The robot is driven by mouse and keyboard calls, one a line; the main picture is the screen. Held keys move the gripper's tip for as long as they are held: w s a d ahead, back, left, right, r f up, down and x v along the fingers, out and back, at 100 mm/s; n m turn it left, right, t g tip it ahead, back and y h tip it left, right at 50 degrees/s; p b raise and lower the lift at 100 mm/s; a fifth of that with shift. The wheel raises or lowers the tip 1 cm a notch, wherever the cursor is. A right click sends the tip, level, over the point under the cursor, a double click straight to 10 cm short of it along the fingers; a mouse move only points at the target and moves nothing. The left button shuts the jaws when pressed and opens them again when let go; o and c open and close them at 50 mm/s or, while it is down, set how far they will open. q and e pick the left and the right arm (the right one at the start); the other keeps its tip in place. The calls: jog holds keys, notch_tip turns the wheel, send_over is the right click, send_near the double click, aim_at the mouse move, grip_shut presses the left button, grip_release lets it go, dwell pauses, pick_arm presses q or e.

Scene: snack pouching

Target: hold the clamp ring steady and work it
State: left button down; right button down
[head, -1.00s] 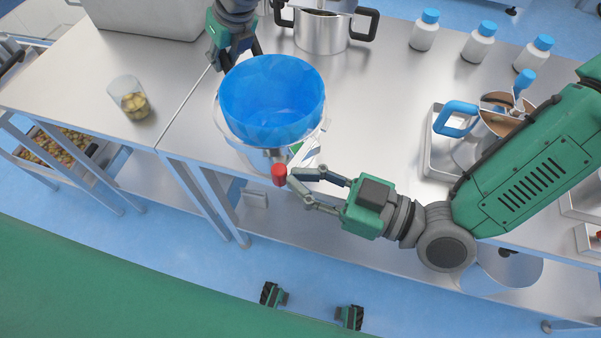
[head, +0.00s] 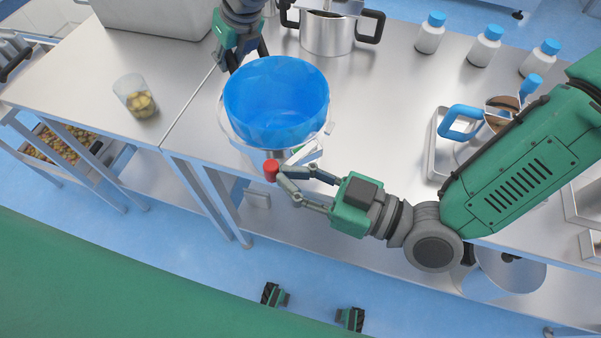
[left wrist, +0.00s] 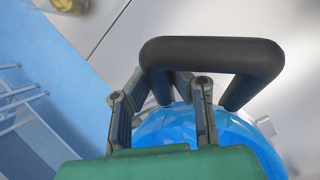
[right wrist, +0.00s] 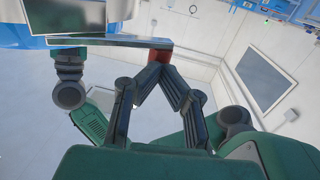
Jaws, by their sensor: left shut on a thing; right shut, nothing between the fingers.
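The clamp ring (head: 225,127) is a pale ring around a blue faceted liner (head: 276,100), at the front edge of the steel table. A red knob (head: 270,170) sticks out at its front, by a pale lever (head: 308,150). My right gripper (head: 281,173) is shut and empty, its tips at the knob's right side; the knob also shows just past the tips in the right wrist view (right wrist: 160,50). My left gripper (head: 247,66) is behind the liner, shut on a black handle (left wrist: 212,52). The handle partly hides its fingertips in the left wrist view.
A clear cup of yellowish pieces (head: 136,97) stands to the left. A steel pot (head: 326,34) is behind, and white bottles with blue caps (head: 483,47) stand at the back right. A tray (head: 437,150) and a blue-handled vessel (head: 463,122) are near my right arm.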

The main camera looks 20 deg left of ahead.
jog(key=s+d, duration=0.4)
jog(key=d, duration=0.8)
jog(key=shift+s+d, duration=0.2)
jog(key=shift+d, duration=0.2)
pick_arm(q)
jog(key=c, duration=1.4)
grip_release()
jog(key=shift+d+r, duration=0.1)
